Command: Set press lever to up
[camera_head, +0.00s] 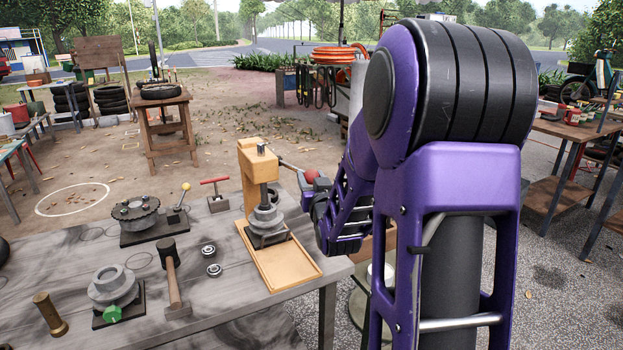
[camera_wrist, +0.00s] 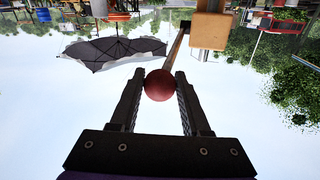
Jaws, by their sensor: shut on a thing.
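The press (camera_head: 258,185) is a wooden-yellow frame on a tray-like base at the right end of the grey table. Its lever (camera_head: 290,166) is a thin rod that sticks out to the right and ends in a red ball knob (camera_head: 312,177). My gripper (camera_head: 316,186) is at the knob, to the right of the press. In the wrist view the red knob (camera_wrist: 159,85) sits between the two dark fingers (camera_wrist: 160,92), which are shut on it. The rod (camera_wrist: 174,50) runs from the knob to the yellow press head (camera_wrist: 210,30). My arm hides part of the area behind the gripper.
The table (camera_head: 225,290) also holds a mallet (camera_head: 172,275), a grey flanged part (camera_head: 112,287), a brass cylinder (camera_head: 50,313), two small rings, a yellow-knobbed lever (camera_head: 180,200) and a red T-handle (camera_head: 215,195). Open ground lies behind the table.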

